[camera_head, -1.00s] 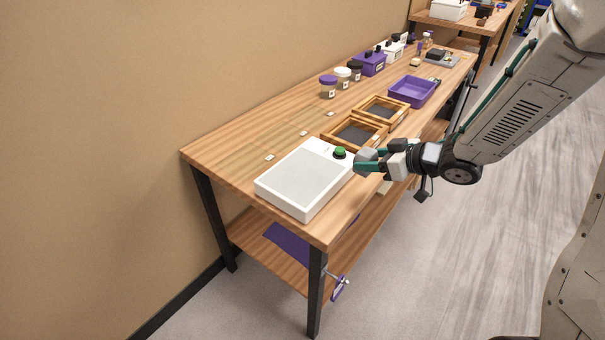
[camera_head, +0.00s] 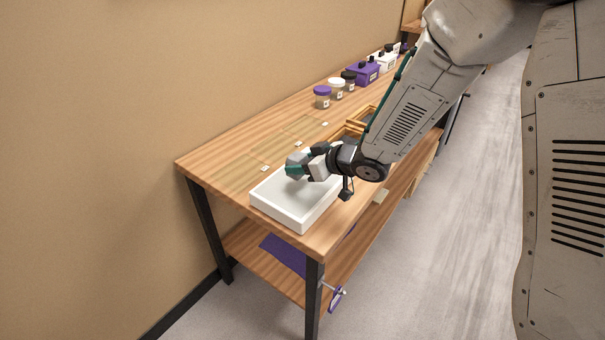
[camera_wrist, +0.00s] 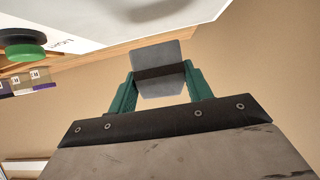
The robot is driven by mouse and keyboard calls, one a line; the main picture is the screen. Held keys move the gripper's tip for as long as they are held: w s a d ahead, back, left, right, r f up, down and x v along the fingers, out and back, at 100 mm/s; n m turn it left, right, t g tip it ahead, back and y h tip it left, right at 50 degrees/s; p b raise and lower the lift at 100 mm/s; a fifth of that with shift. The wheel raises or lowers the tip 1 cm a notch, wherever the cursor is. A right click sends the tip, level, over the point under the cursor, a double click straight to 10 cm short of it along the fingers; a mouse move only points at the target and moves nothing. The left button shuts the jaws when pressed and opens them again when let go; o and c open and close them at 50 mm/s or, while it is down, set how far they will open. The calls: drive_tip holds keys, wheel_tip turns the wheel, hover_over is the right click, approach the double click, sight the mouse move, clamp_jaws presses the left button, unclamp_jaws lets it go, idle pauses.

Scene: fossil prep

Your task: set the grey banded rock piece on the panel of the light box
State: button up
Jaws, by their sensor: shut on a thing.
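My gripper (camera_wrist: 160,92) is shut on the grey banded rock piece (camera_wrist: 158,56), a grey block with a dark band across it, held between the green fingers in the wrist view. In the head view my gripper (camera_head: 297,166) is over the back part of the white light box (camera_head: 300,219), near the table's front end. The light box's pale panel (camera_head: 282,190) is bare where I see it. My gripper and arm hide its back right part. The rock piece appears above the panel, apart from it. The green knob (camera_wrist: 25,51) of the light box shows in the wrist view.
Wooden trays (camera_head: 347,133) stand behind the light box, partly hidden by my arm. Several jars (camera_head: 322,97) and a purple box (camera_head: 363,73) line the wall side. The tabletop (camera_head: 215,161) left of the light box is clear except for small labels.

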drive_tip(key=shift+f, duration=1.75)
drive_tip(key=shift+f, duration=0.2)
drive_tip(key=o, duration=1.2)
drive_tip(key=shift+r, duration=0.3)
drive_tip(key=v, duration=1.2)
drive_tip(key=shift+d+f, duration=0.1)
